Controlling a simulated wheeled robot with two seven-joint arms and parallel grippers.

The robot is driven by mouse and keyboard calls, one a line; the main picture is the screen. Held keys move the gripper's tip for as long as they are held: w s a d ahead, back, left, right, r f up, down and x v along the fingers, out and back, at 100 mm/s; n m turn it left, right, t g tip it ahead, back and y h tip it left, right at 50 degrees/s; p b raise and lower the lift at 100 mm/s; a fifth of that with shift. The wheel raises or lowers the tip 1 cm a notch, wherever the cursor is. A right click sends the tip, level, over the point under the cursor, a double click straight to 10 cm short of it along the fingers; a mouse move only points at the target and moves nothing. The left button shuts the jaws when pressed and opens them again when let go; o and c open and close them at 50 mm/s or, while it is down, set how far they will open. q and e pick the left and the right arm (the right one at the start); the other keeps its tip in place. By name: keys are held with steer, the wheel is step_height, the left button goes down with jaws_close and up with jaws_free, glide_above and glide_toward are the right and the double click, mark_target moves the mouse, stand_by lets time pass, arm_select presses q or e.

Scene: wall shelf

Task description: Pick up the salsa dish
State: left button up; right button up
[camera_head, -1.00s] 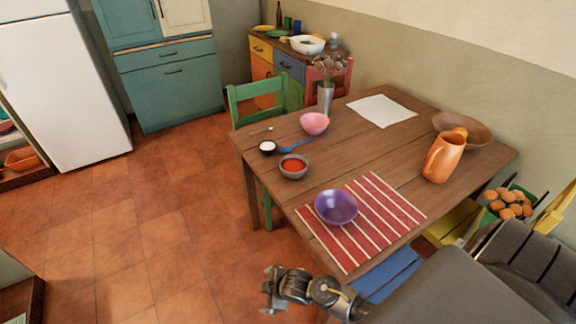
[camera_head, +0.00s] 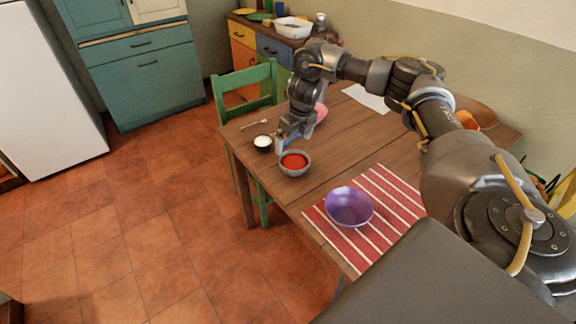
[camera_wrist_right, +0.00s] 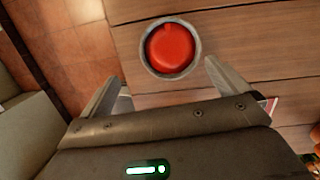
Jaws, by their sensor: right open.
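The salsa dish (camera_head: 294,164) is a small grey bowl of red salsa on the wooden table, near its left edge. It also shows in the right wrist view (camera_wrist_right: 170,48), upright and round, just beyond the fingertips. My right gripper (camera_head: 291,143) is open and empty. It points down above the table, just behind the dish in the head view. In the right wrist view its two fingers (camera_wrist_right: 162,72) are spread apart, with the dish ahead of the gap between them. My left gripper is not in view.
A small white-filled dish (camera_head: 263,143) stands left of the gripper. A pink bowl (camera_head: 321,112) is partly hidden behind my arm. A purple bowl (camera_head: 349,206) stands on a red striped mat (camera_head: 390,190). A green chair (camera_head: 243,92) is at the table's far left.

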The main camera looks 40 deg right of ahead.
steer(key=d, duration=0.2)
glide_toward(293, 167)
steer(key=shift+w+a+f+p, duration=0.15)
steer(key=shift+f+p, duration=0.1)
steer(key=shift+f, duration=0.55)
steer(key=shift+w+f+p, duration=0.15)
steer(key=shift+f+p, duration=0.1)
steer(key=shift+f, duration=0.55)
steer(key=shift+w+a+f+p, duration=0.1)
steer(key=shift+f+p, duration=0.15)
steer(key=shift+f, duration=0.5)
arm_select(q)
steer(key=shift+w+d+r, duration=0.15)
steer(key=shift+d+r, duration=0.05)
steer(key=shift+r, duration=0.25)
arm_select(e)
steer(key=shift+c, duration=0.3)
steer(key=shift+d+r, duration=0.1)
steer(key=c, duration=1.1)
steer(key=shift+r, duration=0.1)
